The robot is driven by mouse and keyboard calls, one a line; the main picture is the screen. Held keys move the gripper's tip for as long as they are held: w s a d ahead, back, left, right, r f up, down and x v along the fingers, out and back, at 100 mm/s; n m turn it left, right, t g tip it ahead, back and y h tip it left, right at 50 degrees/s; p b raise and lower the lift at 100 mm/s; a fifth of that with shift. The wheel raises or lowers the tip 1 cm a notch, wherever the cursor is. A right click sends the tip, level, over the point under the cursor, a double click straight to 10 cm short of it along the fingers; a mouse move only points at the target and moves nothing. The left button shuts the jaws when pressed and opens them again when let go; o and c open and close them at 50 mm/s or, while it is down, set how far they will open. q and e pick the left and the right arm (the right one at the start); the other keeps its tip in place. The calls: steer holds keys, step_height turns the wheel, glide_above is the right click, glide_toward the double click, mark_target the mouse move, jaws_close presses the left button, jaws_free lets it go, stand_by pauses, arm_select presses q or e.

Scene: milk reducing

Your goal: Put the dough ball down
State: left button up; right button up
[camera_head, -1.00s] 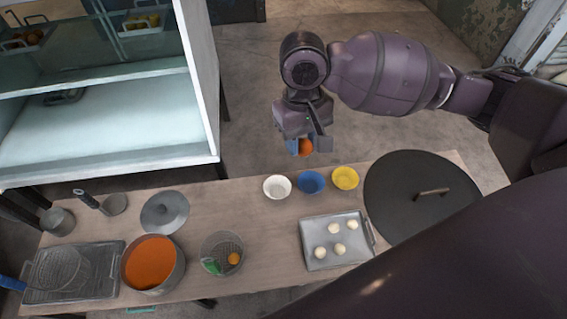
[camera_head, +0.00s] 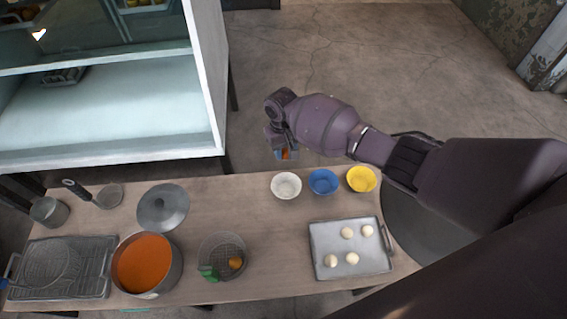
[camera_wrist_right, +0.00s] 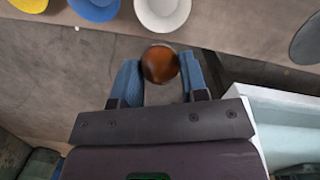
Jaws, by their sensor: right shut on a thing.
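My right gripper (camera_head: 285,154) is shut on an orange-brown dough ball (camera_wrist_right: 160,63), which sits between its blue fingers (camera_wrist_right: 159,79). In the head view it is beyond the table's far edge, behind the white bowl (camera_head: 286,185). In the wrist view the ball is over the floor and apart from the bowls. Another orange-brown ball (camera_head: 235,263) lies in a wire strainer basket (camera_head: 222,245) beside something green. Several pale dough balls (camera_head: 347,232) lie on a metal tray (camera_head: 322,240).
A blue bowl (camera_head: 323,181) and a yellow bowl (camera_head: 361,179) stand beside the white one. A pot of orange liquid (camera_head: 141,264), a grey lid (camera_head: 163,207) and a large dark lid (camera_head: 425,225) are on the table. A glass-shelved cabinet (camera_head: 205,70) stands behind left.

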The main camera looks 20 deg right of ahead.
step_height(320, 180, down, 7)
steer(key=s+n, duration=0.1)
steer(key=b, duration=0.5)
glide_above(286, 190)
steer(key=shift+f, duration=3.35)
step_height(286, 190, down, 2)
steer(key=shift+f+b, duration=0.15)
steer(key=shift+b, duration=0.35)
steer(key=shift+f+b, duration=0.4)
steer(key=shift+f, duration=0.2)
arm_select(q)
steer(key=shift+w+d+f+m+t, duration=0.3)
steer(key=shift+w+d+f+t, duration=0.05)
steer(key=shift+w+f+t, duration=0.4)
arm_select(e)
steer(key=shift+w+f, duration=0.2)
arm_select(q)
steer(key=shift+r, duration=0.1)
arm_select(e)
steer(key=o, duration=0.8)
